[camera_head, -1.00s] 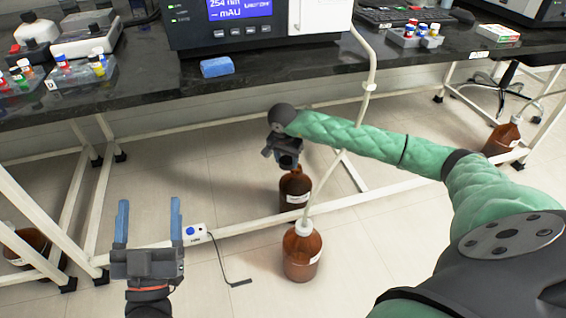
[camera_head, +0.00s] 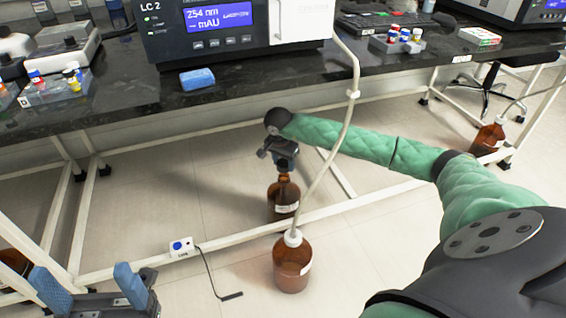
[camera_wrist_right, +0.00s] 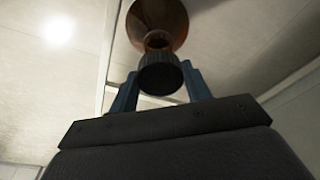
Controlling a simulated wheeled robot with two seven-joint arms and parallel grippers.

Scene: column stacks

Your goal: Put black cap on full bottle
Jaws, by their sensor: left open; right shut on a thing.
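A brown glass bottle (camera_head: 283,200) with a white label stands upright on the floor under the bench. My right gripper (camera_head: 284,166) points down just above its neck. In the right wrist view, the gripper's blue fingers (camera_wrist_right: 160,88) are shut on a black ribbed cap (camera_wrist_right: 160,77). The brown bottle (camera_wrist_right: 158,18) shows directly beyond the cap, its neck in line with it. I cannot tell whether cap and neck touch. My left gripper (camera_head: 84,282) is open and empty at the lower left.
A second brown bottle (camera_head: 292,265) with a white cap and tube (camera_head: 340,140) stands in front. A bench rail (camera_head: 225,236) runs beside the bottles. A switch box (camera_head: 182,247) with a cable is left. Another brown bottle (camera_head: 487,140) stands far right.

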